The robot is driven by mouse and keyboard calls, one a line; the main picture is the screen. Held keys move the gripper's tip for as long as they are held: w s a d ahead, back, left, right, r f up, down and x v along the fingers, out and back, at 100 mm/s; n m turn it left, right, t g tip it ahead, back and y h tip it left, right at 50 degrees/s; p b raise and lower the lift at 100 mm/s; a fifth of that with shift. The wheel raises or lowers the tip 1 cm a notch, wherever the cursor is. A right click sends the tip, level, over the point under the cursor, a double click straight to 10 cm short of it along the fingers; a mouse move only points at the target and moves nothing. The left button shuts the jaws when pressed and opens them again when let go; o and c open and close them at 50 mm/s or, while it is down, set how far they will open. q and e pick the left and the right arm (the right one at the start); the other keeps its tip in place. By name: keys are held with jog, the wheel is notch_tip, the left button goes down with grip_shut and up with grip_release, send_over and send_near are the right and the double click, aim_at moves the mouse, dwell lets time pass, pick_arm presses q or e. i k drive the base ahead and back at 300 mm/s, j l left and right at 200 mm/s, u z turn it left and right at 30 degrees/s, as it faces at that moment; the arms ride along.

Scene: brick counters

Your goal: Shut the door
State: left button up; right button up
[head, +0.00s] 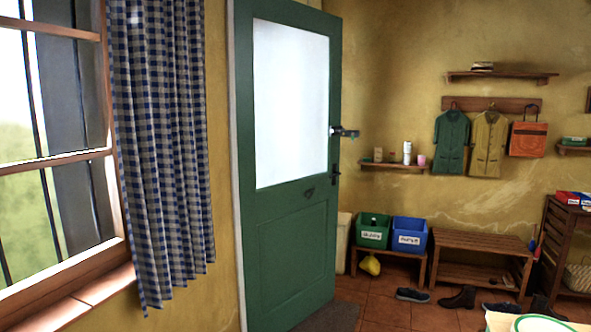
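The green door (290,215) with a large pale glass pane (291,105) stands in the middle of the head view. It appears open, angled out from the wall, with a white frame strip (236,170) along its left side. Its right edge stands free, with the back of the room showing past it. A dark handle (335,175) sits near that edge, and a dark metal lock-like part (346,132) juts out above it. A small dark fitting (308,193) is on the panel below the glass. Neither of my grippers is in view.
A dark mat (332,317) lies by the door's foot. Shoes (458,298) are on the tiled floor near a slatted bench (480,240). Green (373,231) and blue (409,235) bins stand behind. A checked curtain (165,150) hangs left. A table edge (497,320) shows bottom right.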

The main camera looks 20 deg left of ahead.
aim_at(289, 228)
jog(key=i+j+u, duration=0.15)
jog(key=i, duration=0.25)
jog(key=i+j+u, duration=0.15)
jog(key=i, duration=0.3)
jog(key=i+z, duration=0.15)
jog(key=i, duration=0.5)
jog(key=i+j+z, duration=0.1)
jog(key=i, duration=0.55)
jog(key=i+j+z, duration=0.15)
jog(key=i, duration=0.5)
